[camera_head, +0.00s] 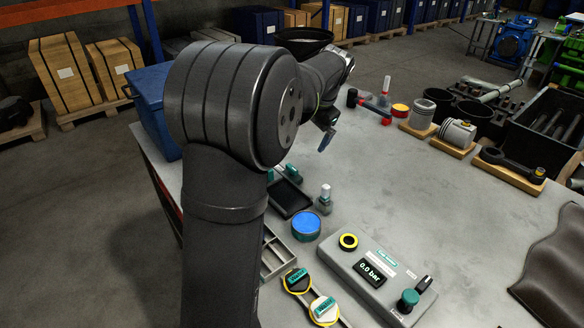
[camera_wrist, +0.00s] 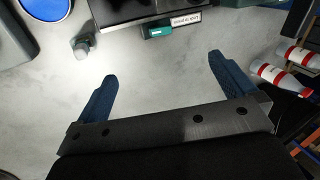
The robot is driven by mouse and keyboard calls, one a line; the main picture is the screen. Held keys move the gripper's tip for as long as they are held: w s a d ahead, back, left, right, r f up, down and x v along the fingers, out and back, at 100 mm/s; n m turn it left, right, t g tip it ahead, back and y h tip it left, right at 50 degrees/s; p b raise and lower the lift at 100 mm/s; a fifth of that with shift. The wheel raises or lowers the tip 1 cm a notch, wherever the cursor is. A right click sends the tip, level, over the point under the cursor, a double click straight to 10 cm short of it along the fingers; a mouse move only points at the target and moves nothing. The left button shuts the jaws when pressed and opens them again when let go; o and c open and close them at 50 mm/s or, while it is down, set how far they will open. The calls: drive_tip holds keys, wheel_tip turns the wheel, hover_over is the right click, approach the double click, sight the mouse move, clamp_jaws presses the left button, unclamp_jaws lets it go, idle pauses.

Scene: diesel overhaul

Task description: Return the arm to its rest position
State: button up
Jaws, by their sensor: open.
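My gripper (camera_wrist: 162,95) is open and empty in the wrist view, with its two blue fingers spread wide over bare grey bench top. In the head view my gripper (camera_head: 326,140) hangs above the bench, partly hidden behind my own arm, with one blue fingertip showing. My large dark arm links fill the left middle of the head view and hide part of the bench behind them. Nothing is held between the fingers.
On the grey bench (camera_head: 375,175) stand a blue-topped round tin (camera_head: 306,225), a pressure box (camera_head: 372,272) reading 0.0 bar, a black tray (camera_head: 290,198) and a piston (camera_head: 458,133) on a wooden block. A black crate (camera_head: 545,130) stands at right. The bench middle is clear.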

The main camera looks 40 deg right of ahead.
drive_tip(key=w+f+m, duration=0.1)
drive_tip(key=w+f, duration=0.2)
drive_tip(key=f, duration=0.5)
drive_tip(key=shift+d+f, duration=0.25)
drive_tip(key=shift+f, duration=0.05)
idle(0.5)
drive_tip(key=v, duration=1)
drive_tip(key=shift+s, duration=0.1)
drive_tip(key=shift+c, duration=0.2)
